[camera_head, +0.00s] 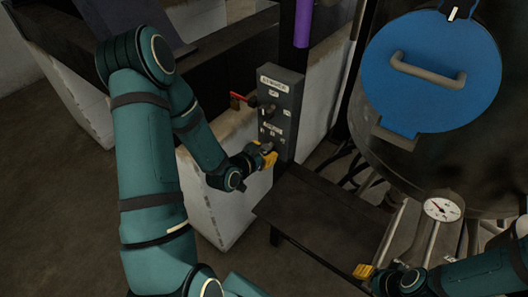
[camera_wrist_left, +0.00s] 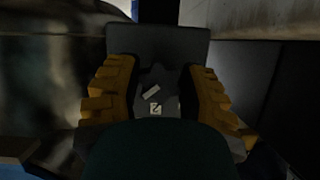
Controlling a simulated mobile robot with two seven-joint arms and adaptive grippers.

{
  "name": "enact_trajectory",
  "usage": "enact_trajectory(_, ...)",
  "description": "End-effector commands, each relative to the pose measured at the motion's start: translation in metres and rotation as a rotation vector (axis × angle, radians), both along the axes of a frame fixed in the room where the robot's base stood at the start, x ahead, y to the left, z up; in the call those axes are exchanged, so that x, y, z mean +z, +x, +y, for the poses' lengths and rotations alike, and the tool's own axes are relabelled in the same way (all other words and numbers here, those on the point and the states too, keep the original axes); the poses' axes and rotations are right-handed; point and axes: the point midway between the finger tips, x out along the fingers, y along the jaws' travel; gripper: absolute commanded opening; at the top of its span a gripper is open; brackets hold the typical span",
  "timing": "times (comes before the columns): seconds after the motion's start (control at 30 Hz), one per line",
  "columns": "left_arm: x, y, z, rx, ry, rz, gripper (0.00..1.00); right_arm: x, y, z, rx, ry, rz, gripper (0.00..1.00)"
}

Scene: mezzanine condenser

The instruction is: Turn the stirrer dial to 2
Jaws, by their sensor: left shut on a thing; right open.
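The grey control box (camera_head: 289,108) stands upright on a ledge in the head view, with white labels on its face. My left gripper (camera_head: 267,156) is at the lower part of this face, its yellow fingers shut on the stirrer dial. In the left wrist view the dark dial (camera_wrist_left: 157,79) sits between the two yellow fingers (camera_wrist_left: 158,92). A pale pointer mark (camera_wrist_left: 151,94) on it slants, and a small white label that looks like a 2 (camera_wrist_left: 156,109) lies just below. In the head view the gripper hides the dial. My right gripper (camera_head: 364,271) is open and empty at the lower right.
A red-handled lever (camera_head: 238,97) and a dark upper knob (camera_head: 269,108) are above my left gripper. A large vessel with a blue lid (camera_head: 430,85) and a round gauge (camera_head: 442,209) stands at the right. A dark low bench (camera_head: 325,215) lies below the box.

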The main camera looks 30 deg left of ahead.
Motion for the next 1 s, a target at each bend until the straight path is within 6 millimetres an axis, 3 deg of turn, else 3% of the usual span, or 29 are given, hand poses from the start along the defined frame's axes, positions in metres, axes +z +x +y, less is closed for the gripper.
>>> enact_trajectory(0.47,-0.001,0.001,0.0,0.0,-0.108,0.005,0.06,-0.01,0.0,0.0,0.0,-0.002,0.0,0.47)
enact_trajectory(0.73,-0.001,0.001,0.0,0.001,-0.326,0.022,0.06,-0.02,0.0,0.001,-0.001,-0.004,0.001,0.47)
enact_trajectory(1.0,0.001,0.001,0.0,0.0,-0.563,0.041,0.06,-0.017,0.001,0.001,-0.001,-0.004,0.0,0.47)
